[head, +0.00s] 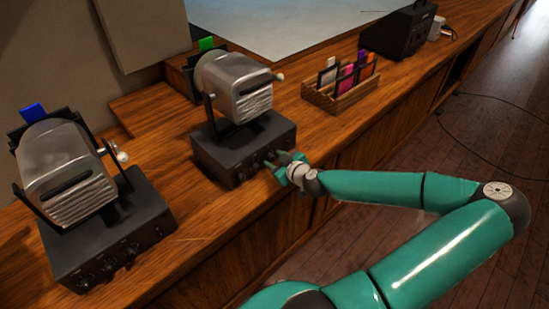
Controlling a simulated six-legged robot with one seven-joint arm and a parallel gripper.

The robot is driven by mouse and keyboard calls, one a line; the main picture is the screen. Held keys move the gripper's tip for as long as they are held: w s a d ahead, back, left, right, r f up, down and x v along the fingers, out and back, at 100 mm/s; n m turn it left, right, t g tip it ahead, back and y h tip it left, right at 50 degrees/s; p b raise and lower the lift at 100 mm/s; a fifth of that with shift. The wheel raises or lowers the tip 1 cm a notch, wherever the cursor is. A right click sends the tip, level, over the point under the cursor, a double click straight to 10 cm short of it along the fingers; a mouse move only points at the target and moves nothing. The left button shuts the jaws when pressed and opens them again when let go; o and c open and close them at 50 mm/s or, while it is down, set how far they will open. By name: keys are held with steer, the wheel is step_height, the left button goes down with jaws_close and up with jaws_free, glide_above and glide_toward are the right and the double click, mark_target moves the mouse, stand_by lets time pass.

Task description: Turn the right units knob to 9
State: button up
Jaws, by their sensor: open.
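Two dark units with knobs on their front faces stand on the wooden desk (190,235). The right unit (213,158) carries a silver ribbed housing (236,88) in a dark bracket. My gripper (272,168) is at the right part of this unit's front face, beside its small dark knobs (241,176). The gripper is open. Its fingertips are small here, and I cannot tell whether they touch a knob or are around one. The knob markings are too small to read. The left unit (105,255) has a similar silver housing (68,170) and several front knobs.
A wooden rack (340,97) with coloured cards stands on the desk right of the right unit. A black box (398,30) is farther back. A cable (480,150) lies on the open floor at right. Free desk top lies between the two units.

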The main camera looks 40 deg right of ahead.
jaws_close()
stand_by(0.5)
steer(key=m+y, duration=0.2)
steer(key=m, duration=0.1)
steer(key=shift+d, duration=0.3)
steer(key=m+y, duration=0.2)
steer(key=shift+d+m, duration=0.15)
steer(key=shift+m, duration=0.25)
steer(key=shift+d+f+m+y, duration=0.1)
steer(key=shift+m+y, duration=0.35)
steer(key=shift+m, duration=0.15)
steer(key=shift+d+f+m+y, duration=0.1)
steer(key=shift+m+y, duration=0.35)
steer(key=shift+m, duration=0.15)
steer(key=m+t+y, duration=0.1)
steer(key=m, duration=0.2)
steer(key=shift+d+f+y, duration=0.1)
steer(key=shift+y, duration=0.3)
steer(key=shift+w, duration=0.1)
